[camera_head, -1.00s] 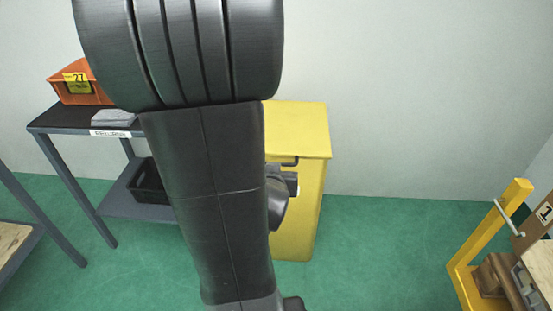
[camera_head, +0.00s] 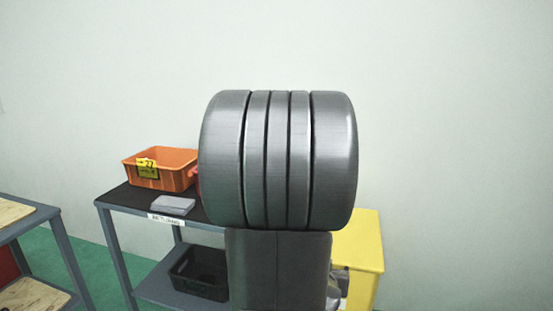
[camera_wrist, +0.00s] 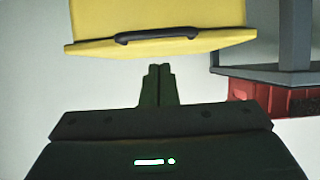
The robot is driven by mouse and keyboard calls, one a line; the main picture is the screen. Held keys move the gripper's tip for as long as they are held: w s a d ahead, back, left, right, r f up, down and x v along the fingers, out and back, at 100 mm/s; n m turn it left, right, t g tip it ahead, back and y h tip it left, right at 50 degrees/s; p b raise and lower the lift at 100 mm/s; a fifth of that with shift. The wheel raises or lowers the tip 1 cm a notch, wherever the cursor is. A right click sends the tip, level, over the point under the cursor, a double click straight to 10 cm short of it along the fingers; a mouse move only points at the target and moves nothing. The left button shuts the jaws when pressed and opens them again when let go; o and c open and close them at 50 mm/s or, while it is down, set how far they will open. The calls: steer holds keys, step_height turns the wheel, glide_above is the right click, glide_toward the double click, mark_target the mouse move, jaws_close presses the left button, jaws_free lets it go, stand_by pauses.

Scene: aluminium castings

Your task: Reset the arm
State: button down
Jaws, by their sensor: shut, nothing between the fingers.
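My arm fills the middle of the head view, with its large grey ribbed joint in front of the wall and the dark link below it. My gripper (camera_wrist: 158,72) shows in the wrist view, its two dark fingers together with nothing between them. The fingers point toward the front edge of a yellow cabinet (camera_wrist: 165,20) with a dark handle (camera_wrist: 157,36), apart from it as far as I can tell. In the head view the gripper is hidden behind my arm.
A grey shelf unit (camera_head: 120,208) labelled returns carries an orange bin (camera_head: 172,168) and a grey stack (camera_head: 173,205). A black bin (camera_head: 200,285) is on its lower shelf. The yellow cabinet (camera_head: 362,240) is right of it. Another rack (camera_head: 35,222) stands far left. The wall at right is clear.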

steer(key=b+x, duration=0.1)
steer(key=x, duration=0.3)
steer(key=shift+s, duration=0.1)
steer(key=shift+f+b, duration=0.1)
steer(key=shift+b, duration=0.2)
